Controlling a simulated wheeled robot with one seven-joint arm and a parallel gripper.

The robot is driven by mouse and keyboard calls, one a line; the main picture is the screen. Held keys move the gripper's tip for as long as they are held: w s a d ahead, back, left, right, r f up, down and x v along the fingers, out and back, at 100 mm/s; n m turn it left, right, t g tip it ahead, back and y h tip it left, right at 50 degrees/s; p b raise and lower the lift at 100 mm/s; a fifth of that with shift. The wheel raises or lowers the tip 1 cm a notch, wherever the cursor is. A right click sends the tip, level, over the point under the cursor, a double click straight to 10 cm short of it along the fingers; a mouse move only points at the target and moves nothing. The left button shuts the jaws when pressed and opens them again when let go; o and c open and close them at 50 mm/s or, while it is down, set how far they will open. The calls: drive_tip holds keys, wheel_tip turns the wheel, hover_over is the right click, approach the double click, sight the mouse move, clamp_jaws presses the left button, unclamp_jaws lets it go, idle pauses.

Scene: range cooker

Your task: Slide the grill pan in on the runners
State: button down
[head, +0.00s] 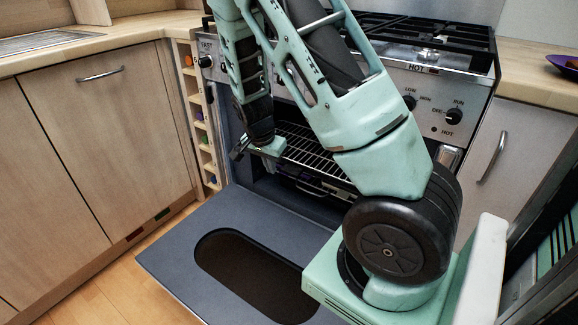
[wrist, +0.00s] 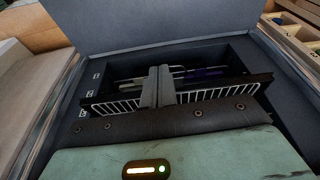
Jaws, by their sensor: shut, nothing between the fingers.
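The grill pan shows as a wire grid (head: 316,152) across the cooker's open cavity, partly covered by my arm in the head view. In the wrist view its pale wires (wrist: 218,94) lie on both sides of my fingers. I cannot tell the pan's tray from the dark parts around it. My gripper (head: 240,150) is at the left part of the cavity mouth, beside the grid. In the wrist view my gripper (wrist: 160,72) has its two grey fingers together, empty, in front of the grid; contact cannot be told. The runners are not clearly visible.
The cooker door (head: 180,262) is folded down, with a dark oval window. White marks (wrist: 90,93) run along one cavity side in the wrist view. A wooden cupboard (head: 90,150) and narrow rack stand left. The control panel and hob (head: 425,50) are above.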

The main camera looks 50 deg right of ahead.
sight(306, 160)
drive_tip(key=d+f+b, duration=0.5)
drive_tip(key=d+f, duration=0.4)
drive_tip(key=shift+f+m, duration=0.3)
drive_tip(key=shift+m, duration=0.1)
drive_tip(key=shift+w, duration=0.1)
drive_tip(key=d, duration=0.3)
drive_tip(key=d+p, duration=0.1)
drive_tip(key=d, duration=0.3)
drive_tip(key=w+d+p, duration=0.1)
drive_tip(key=d, duration=0.2)
drive_tip(key=shift+d, duration=0.2)
drive_tip(key=shift+s, duration=0.1)
